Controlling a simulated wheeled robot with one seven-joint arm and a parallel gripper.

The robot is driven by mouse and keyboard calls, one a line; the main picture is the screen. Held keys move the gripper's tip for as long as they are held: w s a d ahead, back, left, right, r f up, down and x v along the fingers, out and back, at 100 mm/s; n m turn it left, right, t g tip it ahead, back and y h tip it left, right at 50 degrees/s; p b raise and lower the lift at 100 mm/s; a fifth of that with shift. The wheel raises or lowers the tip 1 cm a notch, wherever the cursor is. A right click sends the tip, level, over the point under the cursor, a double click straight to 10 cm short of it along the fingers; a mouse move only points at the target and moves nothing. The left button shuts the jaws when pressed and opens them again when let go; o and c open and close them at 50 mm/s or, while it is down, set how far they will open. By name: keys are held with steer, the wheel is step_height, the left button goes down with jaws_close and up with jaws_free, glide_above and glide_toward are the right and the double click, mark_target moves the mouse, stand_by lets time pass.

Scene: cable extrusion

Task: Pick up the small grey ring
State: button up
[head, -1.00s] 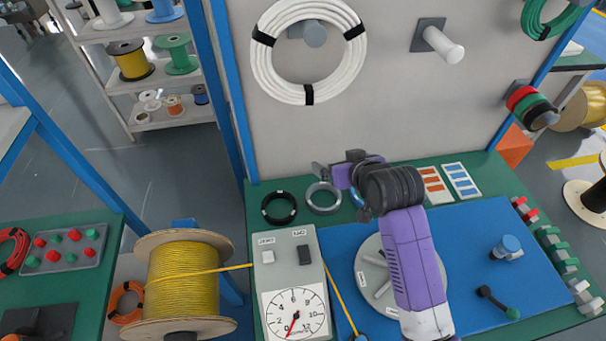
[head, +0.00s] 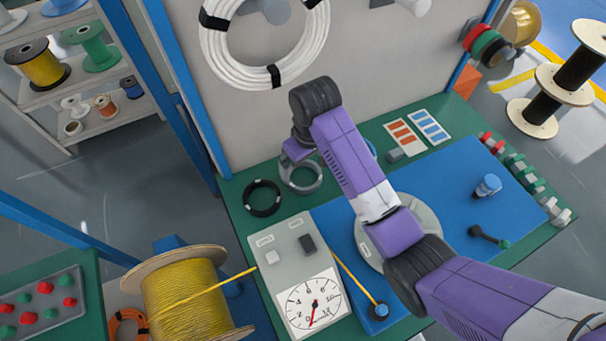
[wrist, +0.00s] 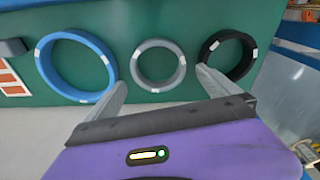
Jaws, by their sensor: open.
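The small grey ring (wrist: 158,42) lies flat on the green bench top, between a larger blue ring (wrist: 46,72) on the left and a black ring (wrist: 250,42) on the right in the wrist view. My gripper (wrist: 161,77) is open and empty, its two fingers spread to either side of the grey ring's near part in that view. I cannot tell the height of the fingertips above the bench. In the head view the grey ring (head: 301,191) is partly covered by my gripper, and the black ring (head: 265,213) lies to its left. My arm hides most of the blue ring there.
A grey gauge box (head: 283,250) stands in front of the black ring. A grey panel (head: 270,115) with a hanging white coil (head: 228,68) rises behind the rings. Orange and blue label cards (head: 428,127) lie to the right. A yellow cable spool (head: 185,300) is at front left.

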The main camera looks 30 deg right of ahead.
steer(key=shift+w+d+f+p, duration=0.1)
steer(key=shift+f+p, duration=0.05)
steer(key=shift+f, duration=1.2)
steer(key=shift+w+f+p, duration=0.1)
steer(key=shift+f+p, duration=0.05)
steer(key=shift+f, duration=1.15)
steer(key=c, duration=1.1)
